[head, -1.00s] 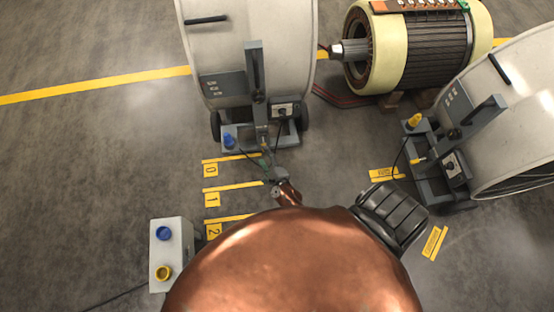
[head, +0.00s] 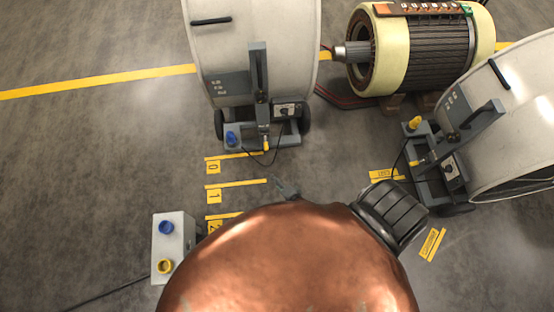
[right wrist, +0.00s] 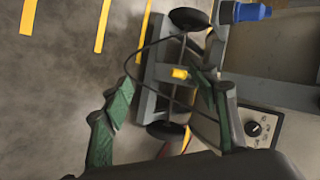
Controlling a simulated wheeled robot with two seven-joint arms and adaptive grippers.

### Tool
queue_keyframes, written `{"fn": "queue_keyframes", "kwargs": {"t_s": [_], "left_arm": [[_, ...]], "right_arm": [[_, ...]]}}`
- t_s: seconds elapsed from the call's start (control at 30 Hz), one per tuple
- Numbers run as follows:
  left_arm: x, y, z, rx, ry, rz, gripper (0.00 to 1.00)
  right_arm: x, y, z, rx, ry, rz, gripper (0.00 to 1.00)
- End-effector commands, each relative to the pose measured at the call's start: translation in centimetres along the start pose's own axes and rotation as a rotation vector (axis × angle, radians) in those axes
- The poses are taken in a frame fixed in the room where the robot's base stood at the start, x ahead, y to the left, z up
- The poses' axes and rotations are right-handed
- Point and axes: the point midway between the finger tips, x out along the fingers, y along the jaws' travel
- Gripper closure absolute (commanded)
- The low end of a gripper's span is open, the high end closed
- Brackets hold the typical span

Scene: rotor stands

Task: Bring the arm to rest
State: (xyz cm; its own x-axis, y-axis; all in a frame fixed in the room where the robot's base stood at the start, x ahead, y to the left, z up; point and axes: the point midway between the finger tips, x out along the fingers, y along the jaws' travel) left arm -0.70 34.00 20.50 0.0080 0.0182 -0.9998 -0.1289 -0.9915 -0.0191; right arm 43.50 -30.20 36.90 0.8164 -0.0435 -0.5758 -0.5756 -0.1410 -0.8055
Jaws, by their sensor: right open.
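My right gripper (head: 288,188) shows only in small part in the head view, past the copper-coloured part of my own body that hides the rest. In the right wrist view its green fingers (right wrist: 160,85) are spread apart with nothing between them. Beyond them is the wheeled base of the middle rotor stand (head: 250,55), with a blue plug (right wrist: 245,12) and a yellow connector (right wrist: 180,72). A dark cable (right wrist: 143,50) loops at that base. The gripper appears clear of the stand in the head view. My left gripper is in neither view.
A control box (head: 173,245) with blue and yellow sockets stands at lower left. A second rotor stand (head: 525,120) is at right, a motor (head: 420,52) at the back. Yellow floor marks (head: 236,184) lie before the middle stand. The floor at left is clear.

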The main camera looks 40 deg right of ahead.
Motion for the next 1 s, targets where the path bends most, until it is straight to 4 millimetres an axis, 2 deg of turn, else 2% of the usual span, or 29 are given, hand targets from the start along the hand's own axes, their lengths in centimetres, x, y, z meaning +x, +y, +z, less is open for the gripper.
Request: {"fn": "queue_keyframes", "kwargs": {"t_s": [0.57, 0.67, 0.77, 0.87, 1.0], "left_arm": [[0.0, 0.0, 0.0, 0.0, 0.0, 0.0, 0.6], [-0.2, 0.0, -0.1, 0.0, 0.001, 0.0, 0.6], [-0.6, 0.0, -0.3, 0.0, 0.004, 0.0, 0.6], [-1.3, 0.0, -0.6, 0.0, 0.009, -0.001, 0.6], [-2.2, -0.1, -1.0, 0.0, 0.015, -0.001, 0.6]], "right_arm": [[0.0, 0.1, 0.0, -0.004, -0.001, 0.001, 0.46], [-0.5, 1.1, 0.2, -0.042, -0.012, 0.023, 0.46], [-1.9, 4.5, 0.8, -0.174, -0.053, 0.089, 0.46], [-4.7, 10.0, 1.6, -0.39, -0.134, 0.195, 0.46], [-10.3, 18.6, 2.2, -0.737, -0.299, 0.346, 0.46]]}}
